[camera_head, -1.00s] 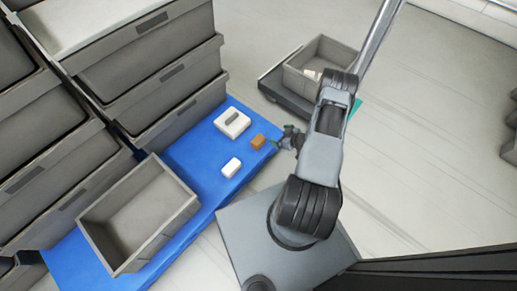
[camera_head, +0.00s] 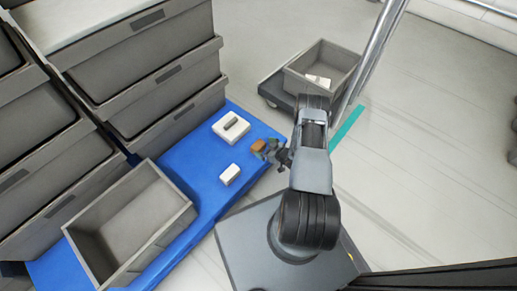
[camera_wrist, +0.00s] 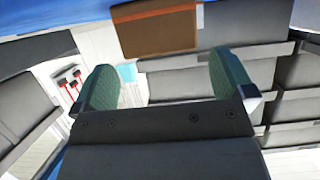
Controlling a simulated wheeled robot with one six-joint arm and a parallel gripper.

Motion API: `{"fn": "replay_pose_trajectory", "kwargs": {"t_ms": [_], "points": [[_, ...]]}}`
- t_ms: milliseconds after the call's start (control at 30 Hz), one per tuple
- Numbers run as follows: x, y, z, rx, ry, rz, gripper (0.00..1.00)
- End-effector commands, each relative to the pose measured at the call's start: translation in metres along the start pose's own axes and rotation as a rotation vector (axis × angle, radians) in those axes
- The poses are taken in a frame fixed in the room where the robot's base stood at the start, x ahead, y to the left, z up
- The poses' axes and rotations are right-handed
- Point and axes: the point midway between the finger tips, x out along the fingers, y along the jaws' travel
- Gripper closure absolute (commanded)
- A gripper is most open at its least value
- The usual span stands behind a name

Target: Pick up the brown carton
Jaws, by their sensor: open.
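The brown carton (camera_head: 258,146) stands on the blue surface (camera_head: 190,160), near its right edge. In the wrist view the brown carton (camera_wrist: 155,28) lies just beyond my fingertips, at the upper middle, slightly left of the line between the two green-padded fingers. My gripper (camera_head: 266,150) reaches in from the right, close beside the carton. In the wrist view my gripper (camera_wrist: 166,75) is open, with nothing between its fingers. I cannot tell from the head view whether a finger touches the carton.
A white box with a dark slot (camera_head: 231,127) and a small white box (camera_head: 230,174) stand near the carton. An empty grey crate (camera_head: 180,222) is at the front left. Stacked grey bins (camera_head: 150,70) line the left. A grey crate on a dolly (camera_head: 340,65) holds small white items.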

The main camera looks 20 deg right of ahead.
Motion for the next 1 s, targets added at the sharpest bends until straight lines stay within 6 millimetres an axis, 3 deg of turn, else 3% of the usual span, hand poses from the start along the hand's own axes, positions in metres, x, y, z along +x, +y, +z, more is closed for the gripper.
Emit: {"fn": "replay_pose_trajectory", "kwargs": {"t_ms": [300,667,1000], "points": [[0.042,-0.002,0.003,-0.003,0.0,-0.003,0.0],[0.048,-0.001,0.001,-0.001,-0.001,-0.001,0.0],[0.048,-0.001,0.001,-0.001,-0.001,-0.001,0.32]]}}
